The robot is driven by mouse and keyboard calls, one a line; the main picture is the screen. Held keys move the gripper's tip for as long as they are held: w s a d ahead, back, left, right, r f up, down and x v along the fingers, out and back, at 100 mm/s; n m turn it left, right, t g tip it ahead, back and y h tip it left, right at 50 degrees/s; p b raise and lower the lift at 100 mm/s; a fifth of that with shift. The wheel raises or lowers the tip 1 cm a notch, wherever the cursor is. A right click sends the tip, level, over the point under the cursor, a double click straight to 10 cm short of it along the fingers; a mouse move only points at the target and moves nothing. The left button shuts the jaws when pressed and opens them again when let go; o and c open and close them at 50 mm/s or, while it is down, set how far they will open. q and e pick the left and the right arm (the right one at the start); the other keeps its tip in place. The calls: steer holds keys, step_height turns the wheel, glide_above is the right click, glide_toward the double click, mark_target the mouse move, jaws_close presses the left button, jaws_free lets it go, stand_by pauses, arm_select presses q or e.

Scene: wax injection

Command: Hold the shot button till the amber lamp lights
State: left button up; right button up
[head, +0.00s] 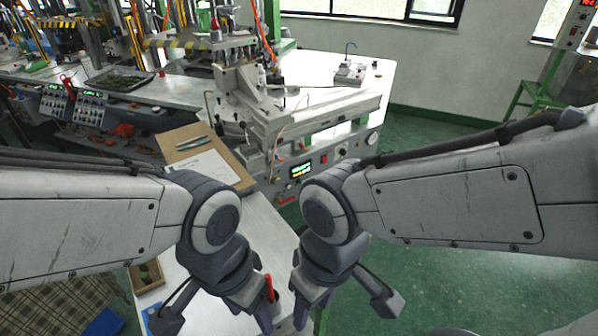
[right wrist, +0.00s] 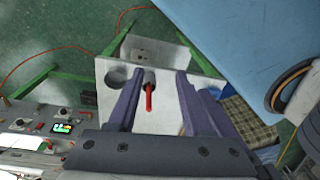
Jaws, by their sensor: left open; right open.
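The wax injection machine's grey front panel (head: 318,168) is in the middle of the head view, with a small lit display (head: 301,171), a red square control (head: 323,159) and several small knobs. It also shows at the left of the right wrist view, with its display (right wrist: 62,128). I cannot tell which control is the shot button, or pick out a lit amber lamp. My left gripper (head: 262,312) and right gripper (head: 303,308) are low in the head view, side by side, in front of the panel and apart from it. The right gripper's open fingers (right wrist: 160,78) hold nothing.
A red-handled tool (right wrist: 149,97) stands in a holder on the white bench end, between the right fingers' outlines; a dark round cup (right wrist: 115,77) is beside it. A clipboard with paper (head: 205,168) lies left of the machine. Green floor (head: 430,190) is open at right.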

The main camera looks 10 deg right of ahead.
stand_by(0.3)
jaws_close()
stand_by(1.5)
